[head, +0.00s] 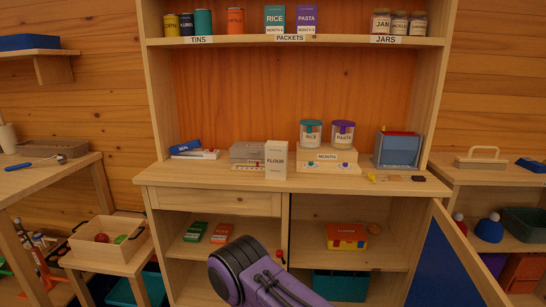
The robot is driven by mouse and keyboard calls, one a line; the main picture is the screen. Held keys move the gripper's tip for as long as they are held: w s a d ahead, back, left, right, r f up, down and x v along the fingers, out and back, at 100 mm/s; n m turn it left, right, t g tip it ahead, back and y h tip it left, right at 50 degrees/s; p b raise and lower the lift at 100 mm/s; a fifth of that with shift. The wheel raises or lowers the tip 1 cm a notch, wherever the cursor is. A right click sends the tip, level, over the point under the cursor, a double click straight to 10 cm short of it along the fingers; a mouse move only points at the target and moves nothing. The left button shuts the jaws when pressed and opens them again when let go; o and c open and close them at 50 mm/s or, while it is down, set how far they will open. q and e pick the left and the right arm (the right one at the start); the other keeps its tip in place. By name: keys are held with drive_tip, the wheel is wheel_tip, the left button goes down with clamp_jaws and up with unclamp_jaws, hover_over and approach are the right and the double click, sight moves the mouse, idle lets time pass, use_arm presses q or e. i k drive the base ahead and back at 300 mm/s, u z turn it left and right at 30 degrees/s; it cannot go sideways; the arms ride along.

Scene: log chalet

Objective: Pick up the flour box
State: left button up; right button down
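The flour box (276,160) is a white upright packet labelled FLOUR. It stands on the hutch counter (225,178), near its front edge and left of the MONTH stand. Neither of my grippers shows in the head view. A purple and black link of one of my arms rises at the bottom middle, in front of the lower cabinet and below the flour box. Nothing is seen touching the box.
Grey boxes (247,152) sit just left of the flour box. The MONTH stand (327,157) carries the rice jar (311,134) and pasta jar (343,134). A blue-grey bin (397,150) stands farther right. A cabinet door (446,265) hangs open at lower right.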

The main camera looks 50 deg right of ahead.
sight(275, 151)
drive_tip(key=z, duration=0.45)
drive_tip(key=i, duration=0.8)
drive_tip(key=z, duration=0.7)
